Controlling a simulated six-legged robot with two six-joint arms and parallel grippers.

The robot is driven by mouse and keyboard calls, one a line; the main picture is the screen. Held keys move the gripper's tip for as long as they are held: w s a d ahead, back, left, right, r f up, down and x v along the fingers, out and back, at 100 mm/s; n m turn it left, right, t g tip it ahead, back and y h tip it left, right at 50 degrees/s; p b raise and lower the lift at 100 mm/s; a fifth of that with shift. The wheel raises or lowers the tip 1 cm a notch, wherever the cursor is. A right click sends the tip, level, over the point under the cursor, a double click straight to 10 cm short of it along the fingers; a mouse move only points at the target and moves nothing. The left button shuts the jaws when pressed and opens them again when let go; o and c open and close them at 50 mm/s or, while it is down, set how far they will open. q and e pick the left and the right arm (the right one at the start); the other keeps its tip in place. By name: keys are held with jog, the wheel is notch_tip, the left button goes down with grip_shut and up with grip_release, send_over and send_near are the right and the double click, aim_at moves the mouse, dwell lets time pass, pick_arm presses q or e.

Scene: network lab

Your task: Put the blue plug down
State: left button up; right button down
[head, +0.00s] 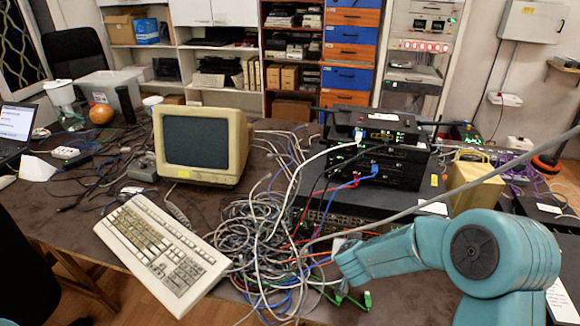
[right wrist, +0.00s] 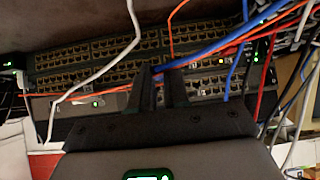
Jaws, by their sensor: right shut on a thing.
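My right gripper (right wrist: 161,76) is shut, its two dark fingers upright in the middle of the right wrist view. A small bit of the blue plug (right wrist: 158,78) shows between the fingertips, and a blue cable (right wrist: 205,55) runs from there up to the right. The fingers hide most of the plug. Behind them is a rack switch with rows of ports (right wrist: 105,47); I cannot tell whether the plug touches it. In the head view my right arm reaches in from the right over the cable tangle, and its fingers cannot be made out. My left gripper is not in view.
A large cable tangle (head: 262,235) lies mid-table, beside a beige keyboard (head: 160,255) and an old monitor (head: 203,145). Stacked network devices (head: 385,160) stand behind my right arm. Orange, white and red cables cross near the fingers. Little bare table shows nearby.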

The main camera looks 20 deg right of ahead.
jog(key=s+a+r+n+t+y, duration=0.1)
jog(key=s+a+r+n+y, duration=0.4)
jog(key=a+r, duration=0.55)
jog(key=s+a+f, duration=0.3)
jog(key=s+f, duration=0.3)
jog(key=f, duration=0.2)
jog(key=s+a+r+n+g+y, duration=0.1)
jog(key=a+r+n+g+y, duration=0.15)
jog(key=a+n+y, duration=0.85)
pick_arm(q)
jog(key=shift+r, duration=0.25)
pick_arm(e)
jog(key=w+a+f+n+g+h, duration=0.2)
jog(key=w+a+f, duration=0.1)
jog(key=a, duration=0.3)
jog(key=shift+w+a+f+n+g, duration=0.2)
jog(key=shift+w+f+n+g, duration=0.15)
jog(key=shift+f, duration=0.15)
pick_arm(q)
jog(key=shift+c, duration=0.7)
pick_arm(e)
jog(key=d+n+g, duration=0.1)
jog(key=n+g, duration=0.1)
jog(key=s+d+n+g, duration=0.1)
jog(key=n, duration=0.1)
jog(key=shift+d+g+y, duration=0.3)
jog(key=shift+g+y, duration=0.1)
